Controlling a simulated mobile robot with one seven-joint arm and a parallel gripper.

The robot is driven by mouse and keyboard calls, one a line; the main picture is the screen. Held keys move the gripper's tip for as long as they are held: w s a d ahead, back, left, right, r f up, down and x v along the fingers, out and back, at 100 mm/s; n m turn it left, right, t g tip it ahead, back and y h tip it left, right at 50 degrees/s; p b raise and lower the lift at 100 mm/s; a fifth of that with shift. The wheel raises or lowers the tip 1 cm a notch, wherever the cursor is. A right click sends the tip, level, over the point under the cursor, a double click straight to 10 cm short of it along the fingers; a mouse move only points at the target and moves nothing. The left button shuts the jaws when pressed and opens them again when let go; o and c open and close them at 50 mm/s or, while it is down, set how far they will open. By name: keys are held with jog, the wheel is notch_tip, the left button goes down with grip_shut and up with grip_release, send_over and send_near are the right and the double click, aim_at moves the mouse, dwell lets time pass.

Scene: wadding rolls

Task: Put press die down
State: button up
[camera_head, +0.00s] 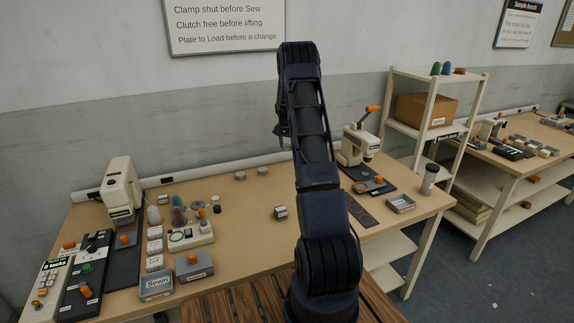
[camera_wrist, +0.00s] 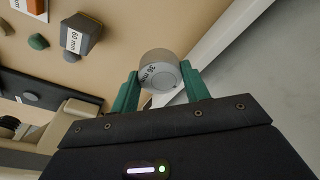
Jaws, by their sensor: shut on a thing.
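The press die (camera_wrist: 160,72) is a short grey round cylinder with a flat light face marked with small print, apparently "36 mm". My gripper (camera_wrist: 163,82) has green fingers, shut on the die from both sides in the wrist view. Tan tabletop and the pale rail at its back edge show behind it. I cannot tell whether the die touches the table.
A block labelled 60 mm (camera_wrist: 82,36) lies on the table. A hand press (camera_head: 357,146) stands right of my arm, a sewing machine (camera_head: 121,185) at left.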

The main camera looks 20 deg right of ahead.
aim_at(287, 168)
notch_tip(287, 168, down, 11)
jog(key=shift+f, duration=0.1)
dwell(0.5)
jog(key=shift+f, duration=0.15)
jog(key=o, duration=1.2)
